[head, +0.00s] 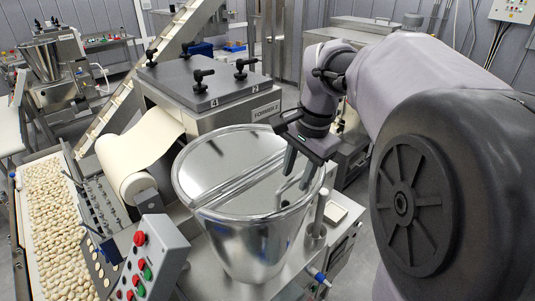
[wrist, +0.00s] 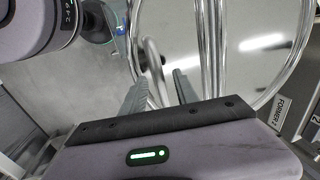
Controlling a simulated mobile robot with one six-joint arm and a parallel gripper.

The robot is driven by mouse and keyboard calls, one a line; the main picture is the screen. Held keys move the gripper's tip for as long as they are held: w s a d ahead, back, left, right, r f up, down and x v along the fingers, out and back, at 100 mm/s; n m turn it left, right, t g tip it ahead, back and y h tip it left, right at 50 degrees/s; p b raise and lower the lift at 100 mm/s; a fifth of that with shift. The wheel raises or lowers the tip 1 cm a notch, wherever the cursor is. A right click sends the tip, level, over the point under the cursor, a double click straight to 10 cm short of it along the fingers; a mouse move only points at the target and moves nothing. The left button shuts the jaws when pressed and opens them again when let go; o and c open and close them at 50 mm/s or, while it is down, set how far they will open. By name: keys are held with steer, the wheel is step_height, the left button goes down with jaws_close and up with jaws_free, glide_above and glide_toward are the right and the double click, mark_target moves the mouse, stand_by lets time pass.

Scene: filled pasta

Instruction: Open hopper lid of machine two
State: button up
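Machine two, labelled FORMER 2 (head: 267,111), carries a steel hopper (head: 250,243) in the middle of the head view. Its shiny round lid (head: 222,160) is down, with a straight double strip across it. My gripper (head: 296,180) hangs over the lid's right edge with its two fingers apart, pointing down. In the wrist view, a curved grey handle (wrist: 153,60) shows between the spread fingers (wrist: 160,78), beside the lid (wrist: 240,45). I cannot tell whether either finger touches the handle.
A control box (head: 150,258) with red and green buttons stands at the front left. A dough sheet (head: 150,145) rolls beside the hopper. A dark plate with black knobs (head: 204,80) lies behind it. A conveyor of pasta pieces (head: 58,220) runs along the left.

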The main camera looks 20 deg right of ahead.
steer(key=shift+c, duration=0.3)
steer(key=shift+a, duration=0.1)
jaws_close()
stand_by(1.0)
